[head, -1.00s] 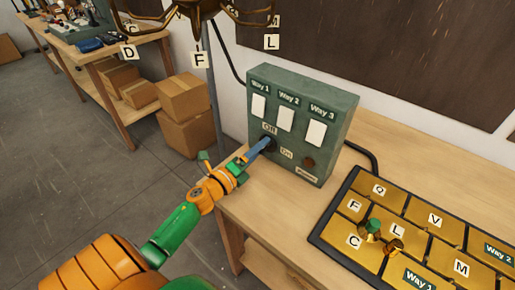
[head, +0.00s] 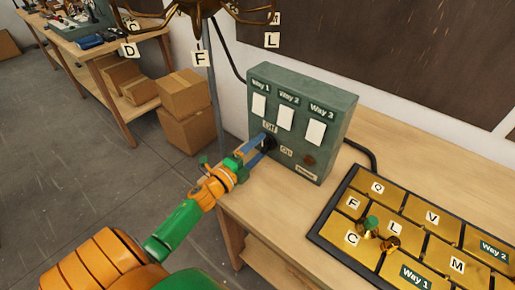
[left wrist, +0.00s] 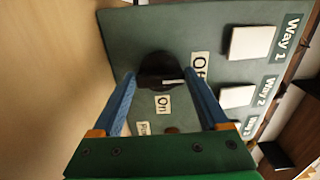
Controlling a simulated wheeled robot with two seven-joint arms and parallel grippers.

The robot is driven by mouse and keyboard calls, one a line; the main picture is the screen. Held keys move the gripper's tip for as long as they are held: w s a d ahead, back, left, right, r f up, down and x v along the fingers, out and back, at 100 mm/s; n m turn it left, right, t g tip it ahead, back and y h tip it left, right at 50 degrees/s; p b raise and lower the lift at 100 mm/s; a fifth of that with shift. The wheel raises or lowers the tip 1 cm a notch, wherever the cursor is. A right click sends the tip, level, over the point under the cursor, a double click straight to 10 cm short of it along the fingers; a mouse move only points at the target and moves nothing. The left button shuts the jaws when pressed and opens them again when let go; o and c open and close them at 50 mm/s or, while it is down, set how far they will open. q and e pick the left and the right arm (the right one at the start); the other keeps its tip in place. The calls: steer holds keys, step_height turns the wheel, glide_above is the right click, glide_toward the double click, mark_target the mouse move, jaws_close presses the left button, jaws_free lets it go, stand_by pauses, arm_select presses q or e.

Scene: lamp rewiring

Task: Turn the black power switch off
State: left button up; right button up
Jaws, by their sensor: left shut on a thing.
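The black power switch (head: 268,143) is a round dark knob on the front of a green control box (head: 345,118), between the "Off" label (head: 270,126) and the "On" label (head: 286,152). My left gripper (head: 259,146) is shut on the knob, with one blue finger on each side. In the left wrist view, the knob (left wrist: 158,68) lies between the fingertips (left wrist: 160,76). A pale mark on the knob shows on its right side, towards the partly covered "Off" label (left wrist: 200,68). My right gripper is not in view.
The box stands on a wooden bench (head: 425,150). It bears white switches labelled Way 1, Way 2 and Way 3. A black-rimmed tray (head: 318,236) with brass lettered compartments lies at the right. Cardboard boxes (head: 187,132) stand behind.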

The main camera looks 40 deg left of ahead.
arm_select(q)
steer(key=o, duration=1.2)
steer(key=shift+o, duration=0.2)
steer(key=s, duration=0.3)
steer(key=s+b, duration=0.1)
steer(key=s, duration=0.2)
steer(key=shift+s+a+f, duration=0.1)
steer(key=shift+s+a, duration=0.1)
steer(key=shift+s, duration=0.35)
steer(key=shift+w, duration=0.1)
